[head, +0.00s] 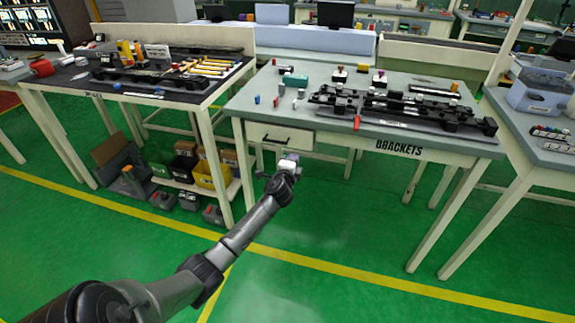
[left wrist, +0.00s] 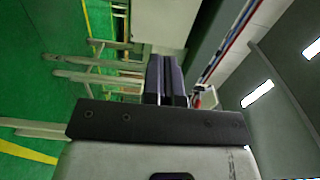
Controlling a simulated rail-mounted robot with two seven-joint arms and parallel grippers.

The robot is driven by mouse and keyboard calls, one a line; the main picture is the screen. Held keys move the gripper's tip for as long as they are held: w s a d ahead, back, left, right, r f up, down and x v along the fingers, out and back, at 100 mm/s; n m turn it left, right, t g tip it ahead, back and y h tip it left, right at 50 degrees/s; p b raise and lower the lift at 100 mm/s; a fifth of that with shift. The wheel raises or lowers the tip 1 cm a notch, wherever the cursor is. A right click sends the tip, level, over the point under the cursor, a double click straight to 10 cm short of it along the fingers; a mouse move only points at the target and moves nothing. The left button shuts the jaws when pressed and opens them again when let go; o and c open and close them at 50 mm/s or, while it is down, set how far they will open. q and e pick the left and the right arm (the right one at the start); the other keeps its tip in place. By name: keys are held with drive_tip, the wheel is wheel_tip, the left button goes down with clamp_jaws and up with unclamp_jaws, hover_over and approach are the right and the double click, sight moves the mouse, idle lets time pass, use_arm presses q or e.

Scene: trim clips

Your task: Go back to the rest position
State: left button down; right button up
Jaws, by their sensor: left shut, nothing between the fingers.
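My left gripper (head: 288,165) is at the end of my outstretched arm, in front of the grey-topped workbench (head: 258,98) and below its top, near the drawer (head: 279,137). In the left wrist view its two dark fingers (left wrist: 166,82) lie side by side, shut with nothing between them. It appears apart from the bench. My right gripper is not in view.
Black bracket parts (head: 400,108) and several small coloured pieces lie on the workbench. A dark-topped table (head: 70,86) with tools stands at left, with bins (head: 212,175) on its lower shelf. Another bench (head: 520,120) stands at right. The green floor (head: 330,225) in front is clear.

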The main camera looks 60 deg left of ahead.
use_arm(q)
drive_tip(key=p+v, duration=0.1)
drive_tip(key=v, duration=0.3)
drive_tip(key=shift+s+d+r, duration=0.1)
drive_tip(key=shift+s+d, duration=0.1)
